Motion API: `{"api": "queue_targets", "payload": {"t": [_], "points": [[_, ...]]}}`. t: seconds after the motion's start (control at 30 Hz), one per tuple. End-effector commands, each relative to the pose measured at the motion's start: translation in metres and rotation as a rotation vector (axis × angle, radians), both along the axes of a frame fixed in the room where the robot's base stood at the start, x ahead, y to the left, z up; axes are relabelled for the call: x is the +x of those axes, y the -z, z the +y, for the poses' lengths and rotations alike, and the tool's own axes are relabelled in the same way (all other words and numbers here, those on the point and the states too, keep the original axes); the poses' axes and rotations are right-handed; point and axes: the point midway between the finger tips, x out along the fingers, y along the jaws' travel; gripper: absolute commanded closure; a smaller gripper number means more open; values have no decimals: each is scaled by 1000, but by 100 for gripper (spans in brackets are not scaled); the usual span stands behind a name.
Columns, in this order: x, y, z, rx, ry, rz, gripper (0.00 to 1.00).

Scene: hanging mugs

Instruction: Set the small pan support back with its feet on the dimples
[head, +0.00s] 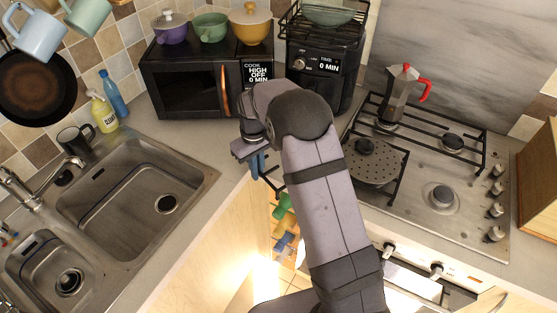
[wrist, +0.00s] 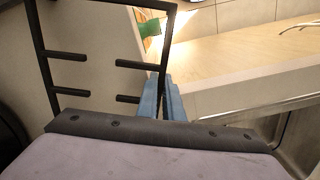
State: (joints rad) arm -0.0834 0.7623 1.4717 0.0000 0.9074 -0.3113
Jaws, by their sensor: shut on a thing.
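My gripper (head: 256,168) hangs over the counter's front edge, between the sink and the stove. In the wrist view, its blue fingers (wrist: 163,97) are shut on one side bar of the small pan support (wrist: 46,70), a black open frame with short inward prongs. The support extends left of the fingers there. In the head view only a dark part of it (head: 273,181) shows beside my gripper; my arm hides much of the rest. The stove (head: 415,215) has a bare front right burner (head: 441,197). The dimples are too small to make out.
A moka pot (head: 403,95) stands on the black grate at the stove's back left. A round perforated plate (head: 374,163) lies at the front left. The microwave (head: 195,80) and air fryer (head: 325,75) stand behind my arm. The sink (head: 125,195) is left.

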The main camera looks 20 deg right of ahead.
Motion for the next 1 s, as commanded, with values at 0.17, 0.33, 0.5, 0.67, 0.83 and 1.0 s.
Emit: {"api": "queue_targets", "payload": {"t": [0.17,0.33,0.5,0.67,0.83,1.0], "points": [[1,-7,0,-1,0,-1,100],[1,-19,0,0,0,-2,100],[1,-31,0,-1,0,-1,100],[1,-42,0,0,0,-2,100],[1,-51,0,0,0,-2,100],[1,-51,0,0,0,-2,100]]}}
